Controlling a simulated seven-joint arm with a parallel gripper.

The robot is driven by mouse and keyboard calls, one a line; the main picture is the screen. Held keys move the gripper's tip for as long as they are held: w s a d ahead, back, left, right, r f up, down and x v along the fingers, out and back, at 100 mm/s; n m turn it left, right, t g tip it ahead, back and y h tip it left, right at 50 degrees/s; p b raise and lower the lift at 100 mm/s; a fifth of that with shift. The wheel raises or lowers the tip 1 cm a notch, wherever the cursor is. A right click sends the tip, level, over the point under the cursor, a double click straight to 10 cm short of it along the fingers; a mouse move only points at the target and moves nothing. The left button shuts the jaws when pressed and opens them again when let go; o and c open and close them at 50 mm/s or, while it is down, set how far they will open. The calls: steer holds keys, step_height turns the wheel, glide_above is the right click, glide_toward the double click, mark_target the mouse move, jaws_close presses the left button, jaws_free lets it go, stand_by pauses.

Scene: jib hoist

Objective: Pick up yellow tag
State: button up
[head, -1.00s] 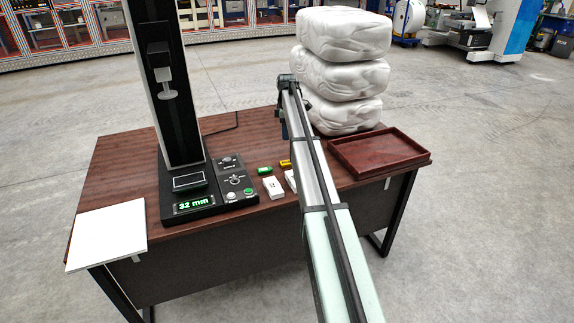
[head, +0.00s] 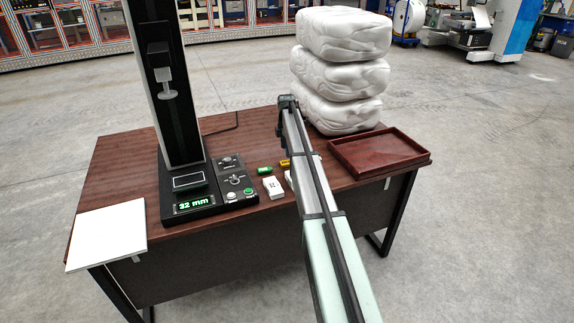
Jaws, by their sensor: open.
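The yellow tag (head: 284,162) is a small piece lying on the dark wood table, partly hidden by my arm at its right side. My gripper (head: 280,132) points down at the far end of my arm, above the table and behind the yellow tag in the picture. It is open and apart from the tag. The gap between its fingers is too small to make out. Nothing shows in its grip.
A green tag (head: 264,170) lies just left of the yellow one. A white block (head: 273,188) is in front, with another white piece partly behind my arm. A black column device (head: 185,150) stands left. Stacked wrapped bundles (head: 340,75) and a red-brown tray (head: 385,168) are right.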

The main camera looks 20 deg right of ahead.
mark_target(287, 162)
steer(key=shift+s+a+f, duration=0.1)
steer(key=shift+s+f, duration=0.1)
steer(key=shift+f, duration=1.3)
steer(key=shift+s+f, duration=0.2)
steer(key=shift+f, duration=1.25)
steer(key=shift+c, duration=0.4)
steer(key=c, duration=1)
